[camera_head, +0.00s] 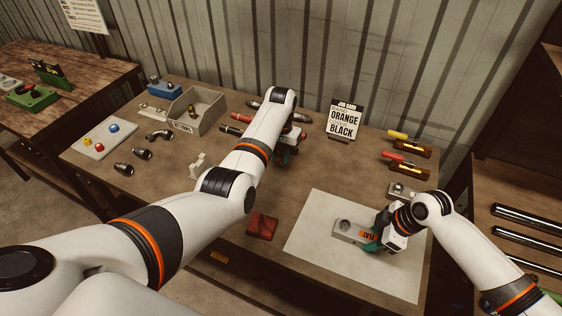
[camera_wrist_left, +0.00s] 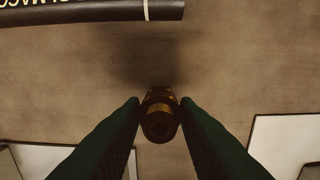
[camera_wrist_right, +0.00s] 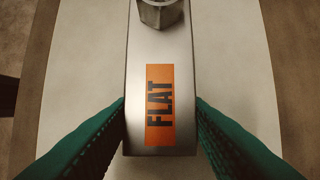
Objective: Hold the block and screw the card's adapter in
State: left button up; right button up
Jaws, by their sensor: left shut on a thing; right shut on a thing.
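A silver block (camera_head: 346,230) with an orange "FLAT" label lies on the white sheet (camera_head: 310,232). My right gripper (camera_head: 376,240) is shut on the block's labelled end. In the right wrist view the block (camera_wrist_right: 160,52) runs between the green fingers (camera_wrist_right: 160,125), with a hex port (camera_wrist_right: 160,12) at its far end. My left gripper (camera_head: 288,150) is shut on a brass-and-dark adapter (camera_wrist_left: 160,116) over the table's back middle, apart from the block; the arm partly hides it in the head view. The job card (camera_head: 344,119) stands behind, reading ORANGE and BLACK; its smaller words are unclear.
A red pad (camera_head: 262,225) lies left of the sheet. Brown cylinders (camera_head: 411,148) lie at right. A black hose (camera_wrist_left: 80,12) lies near my left gripper.

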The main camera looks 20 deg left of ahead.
aim_at(280, 153)
pick_arm(q)
jog(key=shift+r, duration=2.65)
jog(key=shift+r, duration=0.1)
jog(key=d+r+m, duration=0.2)
jog(key=d+r, duration=0.5)
jog(key=d, duration=0.4)
jog(key=s+d+f+m, duration=0.2)
jog(key=s+d+m, duration=0.2)
jog(key=s+d, duration=0.9)
jog(key=shift+s+d, duration=0.15)
jog(key=shift+s, duration=0.4)
jog(key=shift+f, duration=2.9)
